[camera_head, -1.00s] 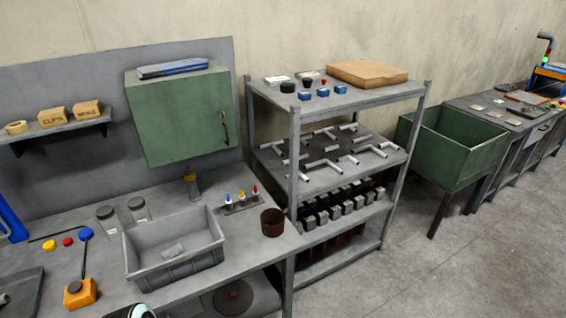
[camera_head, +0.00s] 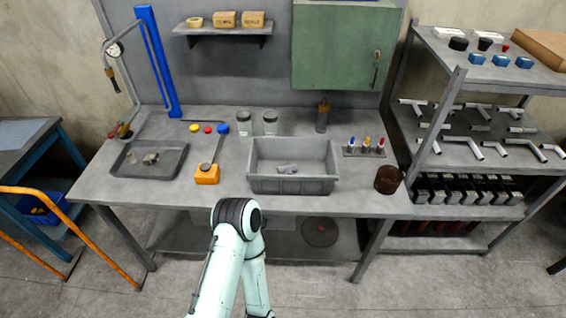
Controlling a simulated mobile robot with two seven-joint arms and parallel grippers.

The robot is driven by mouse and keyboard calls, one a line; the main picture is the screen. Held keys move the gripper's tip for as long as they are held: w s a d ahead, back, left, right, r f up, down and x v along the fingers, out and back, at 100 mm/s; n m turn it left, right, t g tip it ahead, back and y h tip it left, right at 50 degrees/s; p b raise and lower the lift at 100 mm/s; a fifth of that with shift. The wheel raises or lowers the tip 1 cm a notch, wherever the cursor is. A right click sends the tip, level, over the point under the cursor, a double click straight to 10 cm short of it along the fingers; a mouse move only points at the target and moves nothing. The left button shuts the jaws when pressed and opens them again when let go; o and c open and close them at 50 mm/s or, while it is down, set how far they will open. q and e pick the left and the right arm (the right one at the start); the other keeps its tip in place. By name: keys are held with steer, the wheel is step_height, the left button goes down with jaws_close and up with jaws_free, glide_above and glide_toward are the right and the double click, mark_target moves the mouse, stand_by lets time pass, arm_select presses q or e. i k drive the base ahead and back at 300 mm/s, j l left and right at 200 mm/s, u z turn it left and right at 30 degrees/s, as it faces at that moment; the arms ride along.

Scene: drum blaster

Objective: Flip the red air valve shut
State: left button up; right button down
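A small reddish fitting (camera_head: 124,131) stands at the back left of the workbench (camera_head: 345,203), near the foot of a blue upright post (camera_head: 160,65). It may be the red air valve, but it is too small to tell its handle position. A gauge (camera_head: 115,48) and a hanging air line are above it. A separate red round button (camera_head: 208,129) lies on the bench between a yellow and a blue one. One of my pale green arms is bent at the bottom centre, in front of the bench. Neither gripper shows in the view.
A grey bin (camera_head: 292,187), a dark tray (camera_head: 130,172), an orange block with a lever (camera_head: 207,174) and glass jars stand on the bench. An orange rail (camera_head: 40,192) is at the lower left. A loaded shelf rack (camera_head: 452,88) is at the right.

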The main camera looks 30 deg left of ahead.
mark_target(110, 136)
steer(key=j+u, duration=0.15)
steer(key=u, duration=2.15)
steer(key=i+l+u, duration=0.25)
steer(key=i+z, duration=0.2)
steer(key=z, duration=0.75)
steer(key=j+z, duration=0.2)
steer(key=z, duration=0.25)
steer(key=j+z, duration=0.2)
steer(key=z, duration=0.25)
steer(key=j+z, duration=0.2)
steer(key=z, duration=0.25)
steer(key=k+j+z, duration=0.2)
steer(key=j+z, duration=0.2)
steer(key=k+j+z, duration=0.85)
steer(key=k+j, duration=0.95)
steer(key=k, duration=0.2)
